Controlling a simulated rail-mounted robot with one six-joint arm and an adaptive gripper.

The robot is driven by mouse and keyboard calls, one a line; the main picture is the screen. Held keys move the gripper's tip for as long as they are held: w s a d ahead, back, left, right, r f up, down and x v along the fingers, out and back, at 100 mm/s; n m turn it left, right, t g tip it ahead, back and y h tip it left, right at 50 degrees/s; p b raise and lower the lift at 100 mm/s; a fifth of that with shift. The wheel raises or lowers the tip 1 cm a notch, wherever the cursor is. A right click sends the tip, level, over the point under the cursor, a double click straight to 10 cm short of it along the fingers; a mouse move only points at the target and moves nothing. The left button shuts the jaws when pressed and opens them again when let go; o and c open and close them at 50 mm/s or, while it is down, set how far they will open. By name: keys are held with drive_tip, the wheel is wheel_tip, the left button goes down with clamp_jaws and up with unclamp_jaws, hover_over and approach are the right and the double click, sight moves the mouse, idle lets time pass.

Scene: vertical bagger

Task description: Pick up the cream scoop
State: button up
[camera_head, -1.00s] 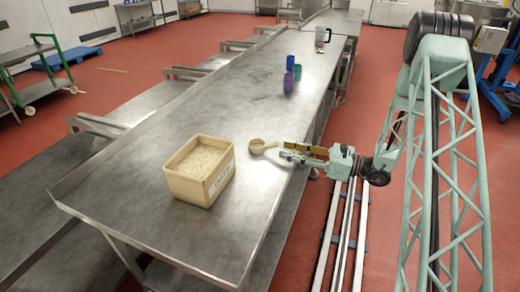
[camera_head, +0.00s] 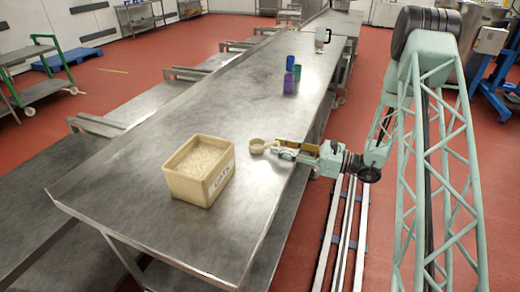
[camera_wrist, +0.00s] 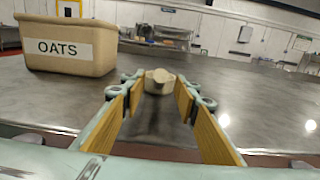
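The cream scoop (camera_head: 257,147) lies on the steel table near its right edge, right of the oats bin. My gripper (camera_head: 276,150) is low over the table edge and points left at the scoop. In the wrist view the scoop (camera_wrist: 160,80) sits straight ahead, between the tips of my two yellow-padded fingers (camera_wrist: 160,90). The fingers are spread apart, with bare table between them. I cannot tell whether the fingertips touch the scoop. Most of the handle is hard to make out.
A cream bin labelled OATS (camera_head: 198,172), full of pale oats, stands left of the scoop; it shows at left in the wrist view (camera_wrist: 85,47). Blue, teal and purple cups (camera_head: 289,82) and a clear jug (camera_head: 320,40) stand farther back. The steel table (camera_head: 150,140) is otherwise clear.

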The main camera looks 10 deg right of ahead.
drive_tip(key=shift+x, duration=1.4)
drive_tip(key=shift+c, duration=0.7)
drive_tip(key=c, duration=0.8)
